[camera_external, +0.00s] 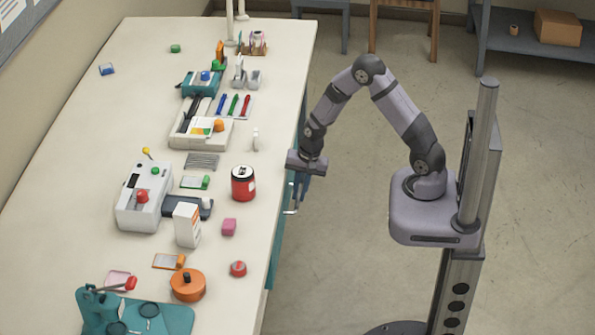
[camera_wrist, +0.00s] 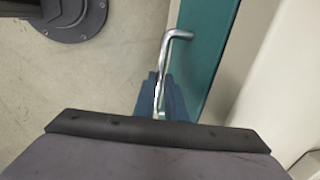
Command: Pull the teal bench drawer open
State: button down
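The teal drawer front (camera_wrist: 207,50) shows in the wrist view, right of my fingers. Its silver bar handle (camera_wrist: 167,50) stands out from it and runs down to my fingers. In the external view the handle (camera_external: 290,212) shows at the bench's right side, just below my fingers; most of the teal front is hidden by the bench top. My gripper (camera_external: 299,198) points down beside the bench edge. In the wrist view my blue fingers (camera_wrist: 165,100) appear on both sides of the bar's near end. Whether they touch or grip it cannot be told.
The white bench top (camera_external: 262,190) overhangs close to my gripper's left. The floor (camera_external: 340,240) between bench and my base is clear.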

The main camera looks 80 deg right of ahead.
jog(key=shift+s, duration=0.1)
jog(key=s+b, duration=1.3)
jog(key=s, duration=0.4)
jog(key=shift+s+b, duration=0.3)
jog(key=shift+b, duration=0.05)
jog(key=c, duration=1.8)
grip_release()
jog(key=shift+r, duration=0.15)
